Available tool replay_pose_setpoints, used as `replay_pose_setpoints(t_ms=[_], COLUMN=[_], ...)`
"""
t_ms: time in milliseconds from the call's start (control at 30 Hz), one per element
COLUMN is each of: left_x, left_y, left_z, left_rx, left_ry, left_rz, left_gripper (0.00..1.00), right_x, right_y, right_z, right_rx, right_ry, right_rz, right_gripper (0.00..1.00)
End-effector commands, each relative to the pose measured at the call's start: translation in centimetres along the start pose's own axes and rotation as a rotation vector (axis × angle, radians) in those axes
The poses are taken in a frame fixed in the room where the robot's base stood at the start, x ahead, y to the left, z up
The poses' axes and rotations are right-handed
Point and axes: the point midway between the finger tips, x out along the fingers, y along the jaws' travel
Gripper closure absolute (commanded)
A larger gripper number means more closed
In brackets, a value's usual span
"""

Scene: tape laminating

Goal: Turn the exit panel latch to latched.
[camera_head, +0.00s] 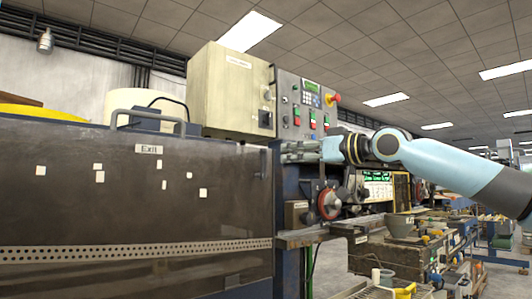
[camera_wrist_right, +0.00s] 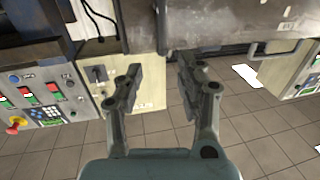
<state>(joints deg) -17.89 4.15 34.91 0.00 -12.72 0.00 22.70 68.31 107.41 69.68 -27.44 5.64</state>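The exit panel (camera_head: 120,205) is a large dark see-through cover with an "Exit" label, filling the left of the head view. It also shows along the top of the right wrist view (camera_wrist_right: 215,22). A small dark upright piece (camera_head: 263,161) at its right edge may be the latch; its latched or unlatched position cannot be told. A dark upright bar (camera_wrist_right: 161,28) beyond the fingertips in the wrist view may be the same piece. My right gripper (camera_head: 284,152) is beside that edge, fingers pointing left. In the wrist view it (camera_wrist_right: 158,75) is open with nothing between its fingers. My left gripper is out of view.
A cream cabinet (camera_head: 229,90) and a grey control panel (camera_head: 305,105) with buttons stand above and behind my right gripper. A grey handle (camera_head: 150,116) rises from the panel's top. A red handwheel (camera_head: 328,203) sits below my right arm.

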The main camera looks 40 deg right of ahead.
Motion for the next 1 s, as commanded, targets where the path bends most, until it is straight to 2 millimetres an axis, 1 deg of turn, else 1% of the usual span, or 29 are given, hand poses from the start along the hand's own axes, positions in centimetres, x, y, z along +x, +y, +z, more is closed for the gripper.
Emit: replay_pose_setpoints(t_ms=[33, 100, 200, 300, 500, 600, 767, 1000], left_x=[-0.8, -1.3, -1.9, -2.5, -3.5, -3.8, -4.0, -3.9], left_y=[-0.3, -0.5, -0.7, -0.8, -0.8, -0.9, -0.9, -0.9], left_z=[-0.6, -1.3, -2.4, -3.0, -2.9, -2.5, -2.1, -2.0], left_rx=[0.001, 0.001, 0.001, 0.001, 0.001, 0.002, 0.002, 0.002], left_ry=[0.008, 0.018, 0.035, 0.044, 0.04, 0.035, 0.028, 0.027], left_rz=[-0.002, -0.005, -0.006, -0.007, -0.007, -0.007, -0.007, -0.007], left_gripper=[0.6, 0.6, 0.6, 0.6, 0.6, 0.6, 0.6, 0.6], right_x=[0.5, 1.3, 2.6, 4.1, 7.1, 8.2, 9.0, 9.1], right_y=[-0.2, -0.5, -0.3, -0.6, -0.4, -0.4, -0.4, -0.4], right_z=[-0.5, -0.5, -0.4, -0.4, -0.2, -0.2, 0.0, 0.1], right_rx=[0.008, 0.008, 0.009, 0.008, 0.006, 0.004, 0.001, 0.0], right_ry=[0.005, 0.002, 0.005, 0.001, -0.001, 0.0, -0.003, -0.004], right_rz=[-0.005, -0.011, -0.007, -0.011, -0.008, -0.007, -0.008, -0.007], right_gripper=[0.62, 0.62, 0.62, 0.62, 0.62, 0.62, 0.62, 0.62])
